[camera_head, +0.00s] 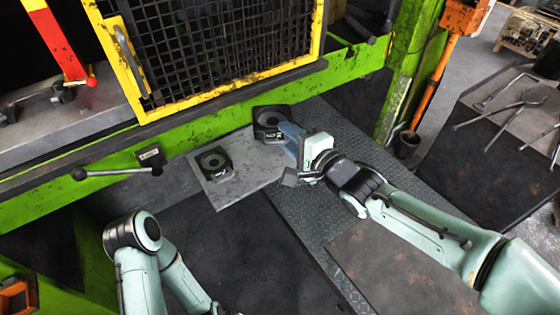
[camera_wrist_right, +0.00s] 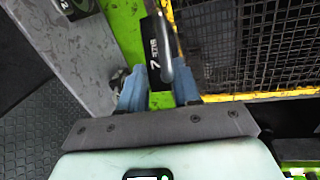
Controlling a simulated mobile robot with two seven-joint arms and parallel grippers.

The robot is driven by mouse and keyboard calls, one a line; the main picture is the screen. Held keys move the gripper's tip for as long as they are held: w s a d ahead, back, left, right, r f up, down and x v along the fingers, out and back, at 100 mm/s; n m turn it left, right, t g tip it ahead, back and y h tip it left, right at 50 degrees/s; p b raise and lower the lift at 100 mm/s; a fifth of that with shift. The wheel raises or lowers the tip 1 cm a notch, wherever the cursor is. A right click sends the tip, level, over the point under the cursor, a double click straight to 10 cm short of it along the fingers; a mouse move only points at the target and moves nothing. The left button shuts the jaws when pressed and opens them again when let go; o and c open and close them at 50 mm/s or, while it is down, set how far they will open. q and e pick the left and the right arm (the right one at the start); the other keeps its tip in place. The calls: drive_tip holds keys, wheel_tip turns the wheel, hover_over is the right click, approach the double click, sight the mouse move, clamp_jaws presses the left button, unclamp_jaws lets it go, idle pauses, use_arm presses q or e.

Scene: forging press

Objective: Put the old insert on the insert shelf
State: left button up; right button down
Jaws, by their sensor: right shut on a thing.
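My right gripper (camera_head: 288,131) is shut on a dark square insert (camera_head: 268,118) with a round recess, at the far right end of the grey insert shelf (camera_head: 246,180). I cannot tell whether this insert touches the shelf. In the right wrist view the blue fingers (camera_wrist_right: 158,92) grip the black insert (camera_wrist_right: 154,52), whose label shows a 7. A second dark insert (camera_head: 213,163) lies on the shelf, left of the held one; its corner shows in the right wrist view (camera_wrist_right: 76,8). My left gripper is out of view; only part of that arm shows.
The green press beam (camera_head: 205,118) and yellow-framed mesh guard (camera_head: 225,45) stand just behind the shelf. A dark table with tongs (camera_head: 510,105) is at right. Bare shelf lies around the second insert.

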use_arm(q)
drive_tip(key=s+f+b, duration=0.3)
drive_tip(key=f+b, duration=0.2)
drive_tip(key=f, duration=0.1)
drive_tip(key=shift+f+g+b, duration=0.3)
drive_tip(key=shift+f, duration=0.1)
use_arm(e)
wheel_tip(320, 180, down, 19)
drive_tip(key=shift+r, duration=0.15)
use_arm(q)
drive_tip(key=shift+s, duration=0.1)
use_arm(e)
drive_tip(key=c, duration=1)
unclamp_jaws()
drive_tip(key=shift+f, duration=0.45)
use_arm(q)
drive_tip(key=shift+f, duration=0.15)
use_arm(e)
drive_tip(key=shift+o, duration=1.1)
